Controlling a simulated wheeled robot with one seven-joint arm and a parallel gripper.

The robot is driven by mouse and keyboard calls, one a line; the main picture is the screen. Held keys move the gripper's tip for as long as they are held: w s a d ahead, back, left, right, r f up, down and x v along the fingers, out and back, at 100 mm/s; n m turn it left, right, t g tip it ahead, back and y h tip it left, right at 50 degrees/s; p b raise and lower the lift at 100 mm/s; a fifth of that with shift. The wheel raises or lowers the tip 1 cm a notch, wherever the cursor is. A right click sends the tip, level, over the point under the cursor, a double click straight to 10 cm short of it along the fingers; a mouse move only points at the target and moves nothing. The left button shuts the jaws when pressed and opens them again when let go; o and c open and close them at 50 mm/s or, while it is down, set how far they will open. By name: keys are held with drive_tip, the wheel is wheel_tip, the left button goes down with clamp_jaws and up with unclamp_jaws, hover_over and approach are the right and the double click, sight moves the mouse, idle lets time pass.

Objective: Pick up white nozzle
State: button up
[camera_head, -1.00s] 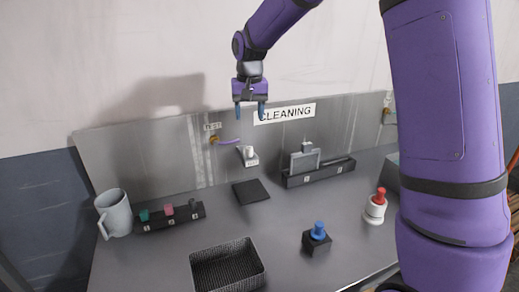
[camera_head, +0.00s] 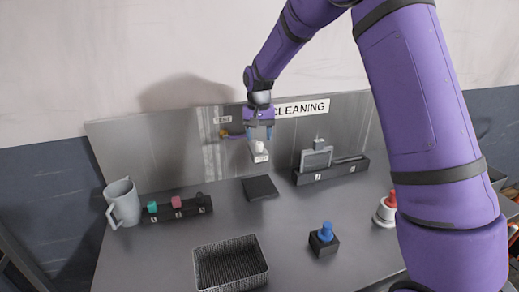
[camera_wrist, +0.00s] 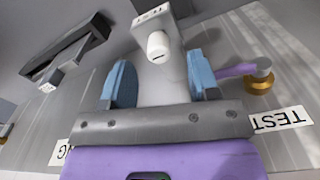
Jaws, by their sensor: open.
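The white nozzle (camera_head: 259,146) sits upright on a small light labelled holder (camera_head: 260,157) at the metal back panel. It also shows in the wrist view (camera_wrist: 158,45), just beyond the gap between the fingers. My gripper (camera_head: 259,134) is open, with blue fingers pointing down, right above the nozzle in the head view. In the wrist view the fingers (camera_wrist: 160,66) stand apart on either side of the line to the nozzle, with nothing held. I cannot tell whether a finger touches it.
A purple piece on a brass fitting (camera_wrist: 258,82) is close beside one finger. A black pad (camera_head: 259,188) lies below. A slotted rack (camera_head: 332,174) stands right; a rack of coloured pieces (camera_head: 177,209) and a mug (camera_head: 122,204) stand left. A mesh basket (camera_head: 230,263) and blue-knobbed block (camera_head: 324,240) are in front.

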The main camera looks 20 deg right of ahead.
sight(259, 143)
wheel_tip(259, 143, down, 4)
drive_tip(key=shift+d+f, duration=0.1)
drive_tip(key=shift+c, duration=0.3)
drive_tip(key=c, duration=1)
drive_tip(key=shift+r, duration=0.2)
